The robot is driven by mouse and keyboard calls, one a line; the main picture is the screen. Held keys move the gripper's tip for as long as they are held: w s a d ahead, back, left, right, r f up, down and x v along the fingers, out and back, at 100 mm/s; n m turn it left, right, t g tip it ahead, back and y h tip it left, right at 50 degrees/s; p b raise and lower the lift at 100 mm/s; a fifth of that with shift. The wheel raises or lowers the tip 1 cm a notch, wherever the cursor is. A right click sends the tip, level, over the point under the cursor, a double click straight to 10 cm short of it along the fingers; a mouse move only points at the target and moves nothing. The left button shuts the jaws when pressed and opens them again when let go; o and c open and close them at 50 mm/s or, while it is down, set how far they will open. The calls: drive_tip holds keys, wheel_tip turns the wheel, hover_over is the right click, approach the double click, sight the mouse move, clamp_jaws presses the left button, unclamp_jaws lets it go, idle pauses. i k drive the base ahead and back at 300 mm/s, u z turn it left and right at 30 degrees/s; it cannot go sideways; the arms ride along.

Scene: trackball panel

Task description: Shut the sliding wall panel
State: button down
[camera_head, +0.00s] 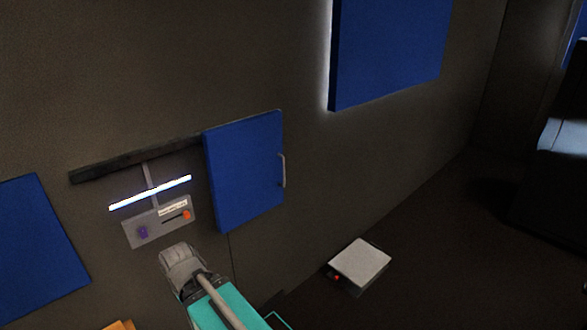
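The sliding wall panel (243,172) is a blue slab on the dark wall, hanging at the right end of a dark rail (135,160). A thin light handle (282,171) stands at its right edge. Left of it, the control plate (160,222) is uncovered, with a purple ball (143,232) and an orange knob (186,215). A bright light bar (150,193) is above the plate. The panel stands clear of the plate. A grey part of my arm shows below the plate, with teal below it. I make out no gripper fingers.
A fixed-looking blue board (38,250) is at the left, and a larger backlit blue board (390,50) is at the upper right. A white-topped box (359,266) with a red spot sits low at right. Dark floor lies open beyond it.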

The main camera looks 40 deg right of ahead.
sight(245, 160)
drive_tip(key=z, duration=0.05)
drive_tip(key=k, duration=0.45)
drive_tip(key=z, duration=0.65)
drive_tip(key=i, duration=1)
drive_tip(key=u, duration=0.05)
